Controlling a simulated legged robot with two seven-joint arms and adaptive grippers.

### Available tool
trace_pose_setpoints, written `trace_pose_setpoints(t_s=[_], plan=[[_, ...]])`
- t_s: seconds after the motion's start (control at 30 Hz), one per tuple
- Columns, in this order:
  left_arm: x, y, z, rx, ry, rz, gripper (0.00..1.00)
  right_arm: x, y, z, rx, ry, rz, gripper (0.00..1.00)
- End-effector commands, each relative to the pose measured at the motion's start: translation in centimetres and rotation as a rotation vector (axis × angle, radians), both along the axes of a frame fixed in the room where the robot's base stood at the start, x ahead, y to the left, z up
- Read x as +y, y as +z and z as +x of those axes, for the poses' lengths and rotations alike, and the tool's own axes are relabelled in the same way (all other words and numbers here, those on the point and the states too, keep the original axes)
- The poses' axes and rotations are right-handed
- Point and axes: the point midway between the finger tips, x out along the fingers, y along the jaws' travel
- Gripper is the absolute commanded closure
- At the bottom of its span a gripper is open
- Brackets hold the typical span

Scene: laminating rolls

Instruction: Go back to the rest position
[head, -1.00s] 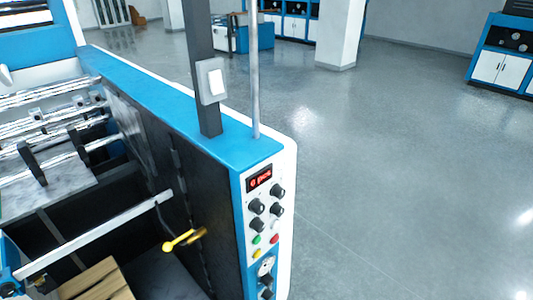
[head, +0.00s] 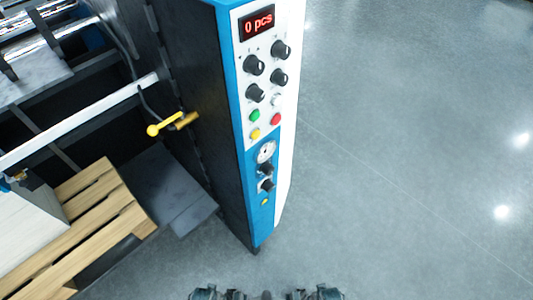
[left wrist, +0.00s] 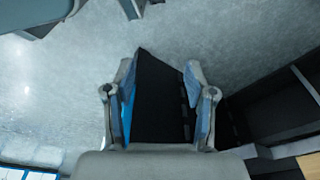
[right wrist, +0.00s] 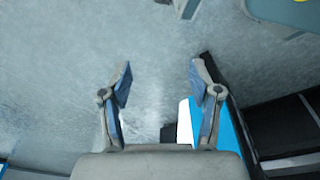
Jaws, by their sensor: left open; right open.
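My left gripper (left wrist: 159,88) is open in the left wrist view, with its two fingers apart and nothing held. A black panel of the machine shows between and beyond its fingers. My right gripper (right wrist: 160,88) is open and empty in the right wrist view, with mostly grey floor between its fingers. A blue and white machine edge shows by its right finger. In the head view, dark parts of my body show at the bottom edge; I cannot tell whether they include the grippers.
The blue and white control panel (head: 264,95) with knobs and buttons stands at centre, its display reading 0 pcs. A yellow-handled lever (head: 170,125) sticks out on its left. A wooden pallet (head: 92,215) lies lower left. The floor (head: 420,150) on the right is clear.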

Motion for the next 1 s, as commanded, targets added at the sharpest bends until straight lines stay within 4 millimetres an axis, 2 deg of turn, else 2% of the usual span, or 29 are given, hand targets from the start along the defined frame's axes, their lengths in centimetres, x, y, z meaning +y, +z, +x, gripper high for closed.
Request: trace_pose_setpoints(t_s=[0.57, 0.7, 1.0], plan=[[0.0, 0.1, 0.1, -0.003, 0.0, -0.001, 0.45, 0.0, 0.1, 0.1, -0.003, 0.0, 0.001, 0.37], [0.2, -2.1, -1.4, 0.013, -0.003, 0.002, 0.45, -0.2, -2.1, -1.4, 0.012, 0.004, -0.003, 0.37], [0.2, -2.2, -1.5, 0.013, -0.004, 0.002, 0.45, -0.3, -2.2, -1.5, 0.012, 0.004, -0.003, 0.37]])
